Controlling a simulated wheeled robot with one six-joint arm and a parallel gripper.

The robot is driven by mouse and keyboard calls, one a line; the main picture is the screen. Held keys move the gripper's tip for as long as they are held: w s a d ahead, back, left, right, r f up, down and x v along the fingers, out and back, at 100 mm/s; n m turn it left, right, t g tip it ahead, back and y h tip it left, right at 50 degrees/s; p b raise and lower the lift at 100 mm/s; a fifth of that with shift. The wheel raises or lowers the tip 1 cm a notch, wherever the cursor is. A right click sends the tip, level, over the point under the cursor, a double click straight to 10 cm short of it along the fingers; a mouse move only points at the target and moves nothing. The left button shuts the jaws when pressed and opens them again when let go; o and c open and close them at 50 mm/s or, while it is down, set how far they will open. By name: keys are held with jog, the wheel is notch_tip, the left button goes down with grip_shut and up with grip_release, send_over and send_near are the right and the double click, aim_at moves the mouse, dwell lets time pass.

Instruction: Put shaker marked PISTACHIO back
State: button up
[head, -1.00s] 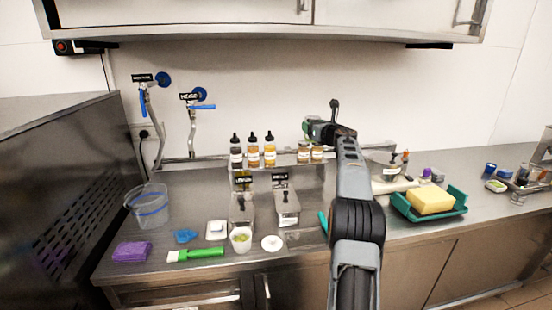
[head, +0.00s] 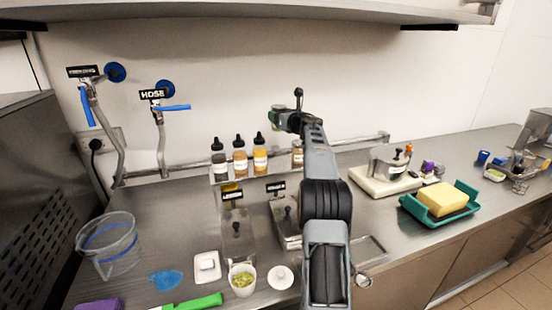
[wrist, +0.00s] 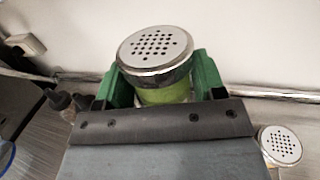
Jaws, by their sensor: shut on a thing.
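My gripper (head: 284,119) is raised above the back shelf in the head view, close to the wall. In the wrist view its green fingers are shut on a shaker (wrist: 158,62) with a perforated metal lid and green contents. The shaker's label is hidden, so I cannot read PISTACHIO on it. Another shaker (wrist: 281,146) with a perforated lid stands below and to the right in the wrist view. In the head view a shaker (head: 297,155) stands on the narrow raised shelf (head: 222,178), partly hidden by my arm.
Several dark-capped bottles (head: 240,160) stand left on the shelf. A white cup (head: 242,281), a clear pitcher (head: 108,246) and a yellow block on a green tray (head: 436,215) are on the counter. Valves (head: 158,92) are on the wall.

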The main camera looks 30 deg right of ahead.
jog(key=shift+a+f+b, duration=0.2)
jog(key=shift+f+b, duration=0.75)
jog(key=shift+f, duration=6.75)
jog(key=o, duration=0.5)
jog(key=shift+f, duration=0.15)
jog(key=shift+o, duration=0.8)
